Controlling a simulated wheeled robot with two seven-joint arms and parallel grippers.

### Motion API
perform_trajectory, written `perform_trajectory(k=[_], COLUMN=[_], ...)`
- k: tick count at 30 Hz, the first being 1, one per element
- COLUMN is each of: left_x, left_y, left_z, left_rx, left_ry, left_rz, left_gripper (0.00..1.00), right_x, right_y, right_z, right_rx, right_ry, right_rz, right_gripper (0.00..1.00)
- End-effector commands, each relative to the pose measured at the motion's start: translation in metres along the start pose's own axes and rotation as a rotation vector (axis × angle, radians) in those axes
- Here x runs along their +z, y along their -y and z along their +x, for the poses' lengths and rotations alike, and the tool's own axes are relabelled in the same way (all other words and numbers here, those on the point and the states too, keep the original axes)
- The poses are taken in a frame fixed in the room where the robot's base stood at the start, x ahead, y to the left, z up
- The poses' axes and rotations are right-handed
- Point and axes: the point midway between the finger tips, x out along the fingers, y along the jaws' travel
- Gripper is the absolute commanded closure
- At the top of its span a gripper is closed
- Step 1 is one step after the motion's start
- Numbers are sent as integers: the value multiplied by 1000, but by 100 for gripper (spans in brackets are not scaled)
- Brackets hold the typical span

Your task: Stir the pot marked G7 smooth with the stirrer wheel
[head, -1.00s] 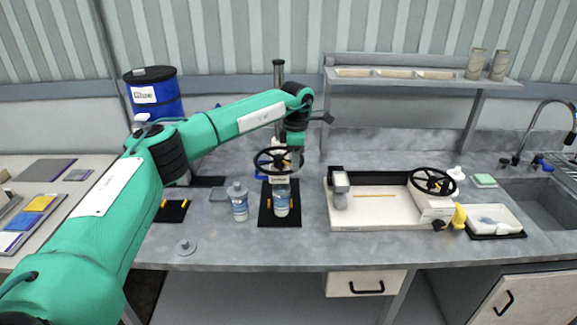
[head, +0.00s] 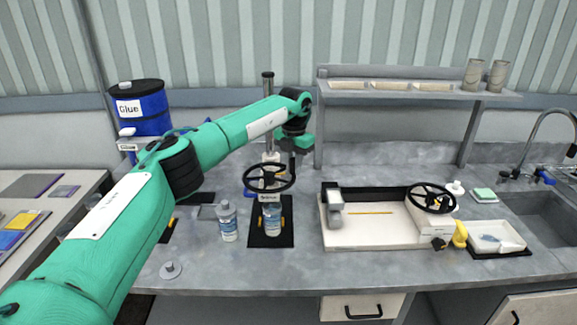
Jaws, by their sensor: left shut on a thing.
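The stirrer wheel (head: 269,190) is a black spoked handwheel on a stand with a tall dark post. Below it a clear pot with a blue and white label (head: 272,220) stands upright on a black base, between yellow pieces. A similar pot (head: 228,222) stands on the counter just to its left. The labels are too small to read, so I cannot tell which one is G7. My left gripper (head: 292,172) points down at the right side of the wheel's rim and is shut on the wheel there; its fingertips are small and partly hidden. My right gripper is not in view.
A white tray-like machine (head: 370,238) with a second black handwheel (head: 431,198) stands to the right. A blue glue drum (head: 140,110) is at the back left. A small grey lid-like disc (head: 170,270) lies near the front edge. The counter between is clear.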

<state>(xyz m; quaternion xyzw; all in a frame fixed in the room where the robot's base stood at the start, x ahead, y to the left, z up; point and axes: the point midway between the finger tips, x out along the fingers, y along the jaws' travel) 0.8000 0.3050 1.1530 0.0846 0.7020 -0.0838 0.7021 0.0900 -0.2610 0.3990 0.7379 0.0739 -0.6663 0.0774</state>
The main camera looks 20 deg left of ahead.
Motion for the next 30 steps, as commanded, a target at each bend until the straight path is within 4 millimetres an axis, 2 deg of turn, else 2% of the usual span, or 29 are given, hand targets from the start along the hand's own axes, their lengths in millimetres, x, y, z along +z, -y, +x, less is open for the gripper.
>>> perform_trajectory(k=[15, 30], left_x=[16, 19], left_y=[-24, -35], left_z=[1, 1], left_rx=[2, 2], left_ry=[-2, -2], left_rz=[-427, -580], left_gripper=[100, 100], right_x=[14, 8], right_y=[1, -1], right_z=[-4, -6], right_rx=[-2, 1], right_ry=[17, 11], right_rz=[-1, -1], right_gripper=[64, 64])
